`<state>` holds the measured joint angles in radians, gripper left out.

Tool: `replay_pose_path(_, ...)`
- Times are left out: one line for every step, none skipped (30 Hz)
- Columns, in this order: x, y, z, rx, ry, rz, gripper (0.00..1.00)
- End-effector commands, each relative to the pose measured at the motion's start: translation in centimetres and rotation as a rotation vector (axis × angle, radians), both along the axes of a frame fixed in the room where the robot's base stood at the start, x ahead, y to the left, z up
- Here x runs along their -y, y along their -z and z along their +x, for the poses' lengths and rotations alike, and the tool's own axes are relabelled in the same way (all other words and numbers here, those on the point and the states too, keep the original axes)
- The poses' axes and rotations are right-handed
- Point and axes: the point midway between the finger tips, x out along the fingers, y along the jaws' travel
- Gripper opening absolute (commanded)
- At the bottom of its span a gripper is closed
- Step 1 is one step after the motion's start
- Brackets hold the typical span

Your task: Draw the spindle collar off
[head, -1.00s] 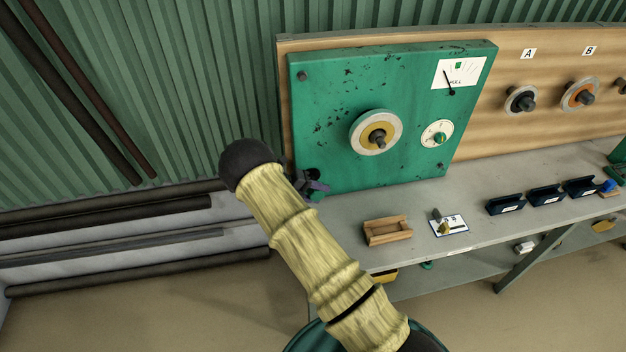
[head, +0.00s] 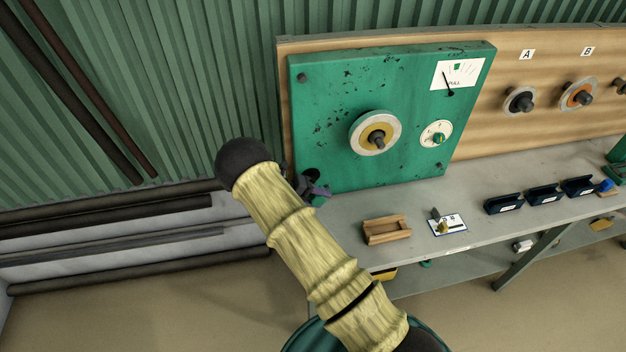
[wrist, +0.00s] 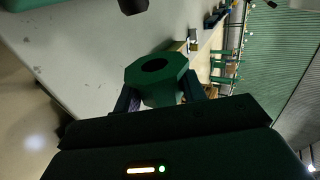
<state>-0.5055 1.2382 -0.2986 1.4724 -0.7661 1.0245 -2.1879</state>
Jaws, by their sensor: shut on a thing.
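A green faceted collar (wrist: 157,78) with a dark round hole shows in the wrist view. My gripper (wrist: 160,97) is shut on it, one finger on each side. I cannot tell whether anything sits inside the hole. A dark round stub (wrist: 133,6) shows at the top edge of the wrist view, apart from the collar. In the head view my gripper (head: 318,190) is at the lower left corner of the green panel (head: 335,100), beside a dark round fitting (head: 311,175). My arm partly hides it, and I cannot make out the collar there.
The panel carries a cream-and-yellow disc with a dark hub (head: 375,133), a small dial (head: 436,134) and a PULL gauge (head: 458,73). On the grey bench (head: 345,210) stand a wooden tray (head: 386,231), a white card with small parts (head: 447,224) and dark bins (head: 503,205).

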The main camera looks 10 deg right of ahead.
Motion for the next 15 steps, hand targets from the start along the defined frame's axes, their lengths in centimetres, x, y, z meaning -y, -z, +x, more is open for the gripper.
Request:
replay_pose_path(0.0,-0.2,-0.2,-0.001,-0.001,-0.001,0.0)
replay_pose_path(0.0,-0.2,-0.3,-0.001,-0.001,-0.001,0.0)
replay_pose_path(0.0,-0.2,-0.4,-0.001,-0.001,-0.001,0.0)
replay_pose_path(0.0,-0.2,-0.5,-0.001,-0.001,-0.001,0.0)
replay_pose_path(0.0,-0.2,-0.6,-0.001,-0.001,-0.001,0.0)
replay_pose_path(0.0,-0.1,-0.7,-0.001,-0.001,-0.001,0.0)
replay_pose_path(0.0,-0.1,-0.8,-0.001,-0.001,-0.001,0.0)
replay_pose_path(0.0,-0.1,-0.9,0.0,-0.001,-0.001,0.0)
replay_pose_path(0.0,-0.1,-1.0,0.0,-0.001,-0.001,0.0)
replay_pose_path(0.0,-0.1,-1.1,0.0,-0.001,0.0,0.0)
replay_pose_path(0.0,-0.1,-1.2,0.0,-0.001,-0.001,0.0)
replay_pose_path(0.0,-0.1,-1.3,-0.001,-0.002,-0.001,0.0)
replay_pose_path(0.0,-0.1,-1.4,-0.001,-0.002,-0.001,0.0)
replay_pose_path(0.0,-0.1,-1.5,-0.001,-0.002,-0.001,0.0)
replay_pose_path(0.0,-0.1,-1.7,-0.001,-0.001,-0.001,0.0)
